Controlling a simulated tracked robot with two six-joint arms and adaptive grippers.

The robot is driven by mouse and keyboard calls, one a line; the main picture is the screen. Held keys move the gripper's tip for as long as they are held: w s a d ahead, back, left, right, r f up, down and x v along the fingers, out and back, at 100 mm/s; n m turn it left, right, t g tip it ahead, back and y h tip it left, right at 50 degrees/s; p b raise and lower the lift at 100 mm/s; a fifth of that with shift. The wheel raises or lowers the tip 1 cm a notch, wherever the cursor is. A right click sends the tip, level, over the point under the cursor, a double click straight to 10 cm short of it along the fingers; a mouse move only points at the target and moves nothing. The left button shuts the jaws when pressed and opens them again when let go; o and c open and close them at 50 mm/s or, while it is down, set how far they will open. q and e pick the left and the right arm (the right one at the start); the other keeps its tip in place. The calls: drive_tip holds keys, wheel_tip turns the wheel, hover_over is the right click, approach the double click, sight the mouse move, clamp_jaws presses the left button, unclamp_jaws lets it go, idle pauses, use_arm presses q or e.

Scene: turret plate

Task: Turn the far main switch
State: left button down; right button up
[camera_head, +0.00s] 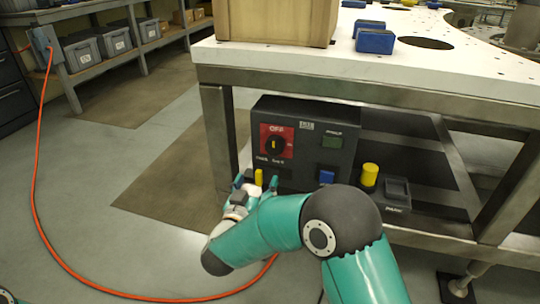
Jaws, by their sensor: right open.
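The main switch (275,146) is a dark rotary knob with a yellow mark on a red plate, marked OFF above it. It sits at the upper left of a dark control box (308,117) under the table. My right gripper (256,184) is in front of the box's lower left, just below the switch and apart from it. Its fingers are spread and nothing shows held between them. A small yellow part (259,177) shows by the fingers; I cannot tell what it belongs to. My left gripper is not in view.
The white perforated tabletop (465,68) overhangs the box, with a metal leg (217,135) to its left. A blue button (326,176), a yellow knob (369,175) and a grey switch (397,189) are to the right. An orange cable (36,190) crosses the floor.

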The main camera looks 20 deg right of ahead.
sight(273, 149)
drive_tip(key=b+x, duration=0.2)
drive_tip(key=x, duration=1.2)
drive_tip(key=shift+w+d+f+b, duration=0.1)
drive_tip(key=shift+w+d+b, duration=0.05)
drive_tip(key=shift+b, duration=0.25)
drive_tip(key=shift+x, duration=0.85)
